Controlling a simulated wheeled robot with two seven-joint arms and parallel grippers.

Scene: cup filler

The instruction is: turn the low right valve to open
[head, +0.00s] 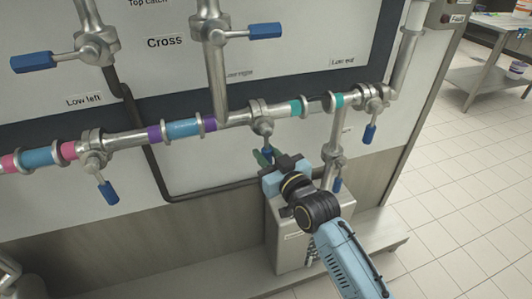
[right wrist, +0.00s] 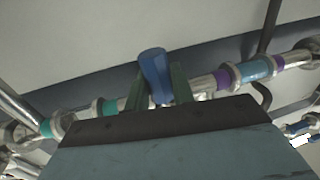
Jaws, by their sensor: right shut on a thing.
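The low right valve (head: 261,110) sits on the horizontal pipe under the small "Low right" label. Its blue handle hangs down from the stem and is mostly hidden by my gripper in the head view. My right gripper (head: 264,157) reaches up to it from below. In the right wrist view, the blue handle (right wrist: 153,72) stands between the two green fingers of my right gripper (right wrist: 158,88), which is shut on it. My left gripper is not in view.
Other blue-handled valves are close by: one right (head: 369,134), one lower right (head: 337,184), one left (head: 108,193) and one above (head: 265,31). A grey box (head: 283,235) stands below my gripper. Tiled floor (head: 450,220) lies open at right.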

